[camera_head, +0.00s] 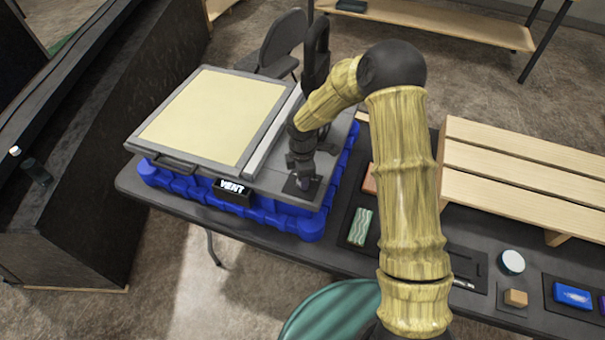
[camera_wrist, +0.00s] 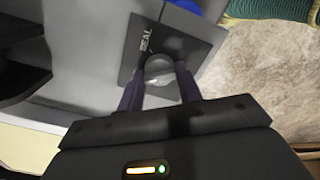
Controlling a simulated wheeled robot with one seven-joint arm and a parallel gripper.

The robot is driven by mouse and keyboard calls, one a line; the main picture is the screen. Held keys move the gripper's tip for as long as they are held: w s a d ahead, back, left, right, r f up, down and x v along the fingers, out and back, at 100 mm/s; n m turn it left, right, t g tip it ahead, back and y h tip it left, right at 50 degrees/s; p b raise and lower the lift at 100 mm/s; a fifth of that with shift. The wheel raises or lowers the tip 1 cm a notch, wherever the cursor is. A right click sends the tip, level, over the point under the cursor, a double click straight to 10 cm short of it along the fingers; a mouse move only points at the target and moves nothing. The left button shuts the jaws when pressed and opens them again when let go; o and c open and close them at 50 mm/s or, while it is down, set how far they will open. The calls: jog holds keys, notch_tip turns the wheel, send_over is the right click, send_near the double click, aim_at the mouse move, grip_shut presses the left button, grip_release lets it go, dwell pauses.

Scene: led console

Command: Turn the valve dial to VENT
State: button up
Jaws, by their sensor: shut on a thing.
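The console (camera_head: 263,178) has a grey top and a blue base, with a large cream panel (camera_head: 215,115) on its left part. A small black display (camera_head: 233,191) on its front reads VENT. The valve dial (camera_wrist: 158,68) is a round grey knob on a dark square plate (camera_wrist: 190,38); the label SEAL shows on the plate in the wrist view. My gripper (camera_head: 303,182) points down at the front right of the console. In the wrist view my gripper (camera_wrist: 160,85) has its two fingers on either side of the dial, shut on it. The dial's pointer is hard to make out.
A slatted wooden rack (camera_head: 520,165) stands on the table to the right. A green wavy block (camera_head: 360,226), a white round piece (camera_head: 512,262), a small wooden block (camera_head: 515,298) and a blue block (camera_head: 572,295) lie along the front. A chair (camera_head: 283,42) stands behind.

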jog(key=shift+n+p, duration=0.3)
jog(key=shift+n, duration=0.9)
jog(key=o, duration=1)
notch_tip(320, 180, up, 18)
jog(key=b, duration=0.2)
jog(key=shift+f+b, duration=0.25)
jog(key=shift+b, duration=0.15)
